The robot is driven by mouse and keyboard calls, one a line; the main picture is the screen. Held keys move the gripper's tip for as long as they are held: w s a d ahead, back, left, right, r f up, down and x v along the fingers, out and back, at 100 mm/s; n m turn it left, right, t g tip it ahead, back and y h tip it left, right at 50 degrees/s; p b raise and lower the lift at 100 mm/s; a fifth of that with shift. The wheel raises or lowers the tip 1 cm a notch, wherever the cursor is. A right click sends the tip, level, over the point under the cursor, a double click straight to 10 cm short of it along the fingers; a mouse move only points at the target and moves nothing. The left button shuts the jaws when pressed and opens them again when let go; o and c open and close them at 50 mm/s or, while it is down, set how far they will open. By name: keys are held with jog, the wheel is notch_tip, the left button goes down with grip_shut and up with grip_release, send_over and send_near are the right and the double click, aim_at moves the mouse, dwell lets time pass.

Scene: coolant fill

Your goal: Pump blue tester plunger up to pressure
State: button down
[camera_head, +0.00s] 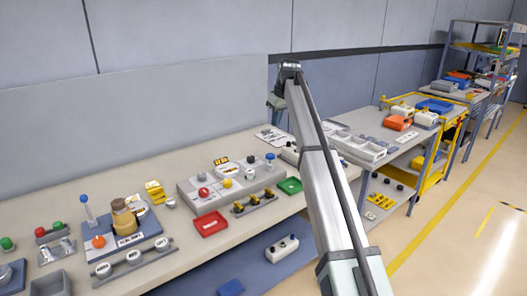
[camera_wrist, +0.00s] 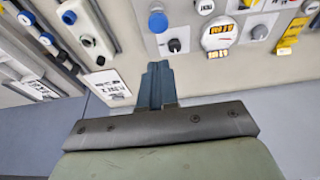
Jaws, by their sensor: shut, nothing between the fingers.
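A blue-capped plunger (camera_head: 270,157) stands upright at the right end of a grey panel (camera_head: 188,189) on the bench. In the wrist view the same blue cap (camera_wrist: 158,22) appears near the top, beyond my fingertips. A black knob (camera_wrist: 174,45) and a round white gauge (camera_wrist: 217,32) sit beside it. My gripper (camera_head: 276,103) is above the back of the bench, higher than the plunger and apart from it. In the wrist view my fingers (camera_wrist: 157,66) are together and empty, pointing toward the panel.
A white device (camera_wrist: 86,40) with knobs lies left of the plunger in the wrist view, beside a printed card (camera_wrist: 105,84). A red tray (camera_head: 209,225) and a green tray (camera_head: 290,186) are near the bench's front edge. A second blue knob (camera_head: 84,198) stands at left by a brass vessel.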

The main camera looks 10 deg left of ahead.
send_over(271, 156)
notch_tip(271, 156, down, 12)
jog(key=shift+w+r, duration=0.15)
jog(key=shift+f, duration=1)
jog(key=shift+d+f, duration=0.1)
jog(key=shift+f, duration=1.3)
jog(key=v, duration=1.4)
jog(key=shift+w+a+r, duration=0.25)
jog(key=shift+w+a, duration=0.15)
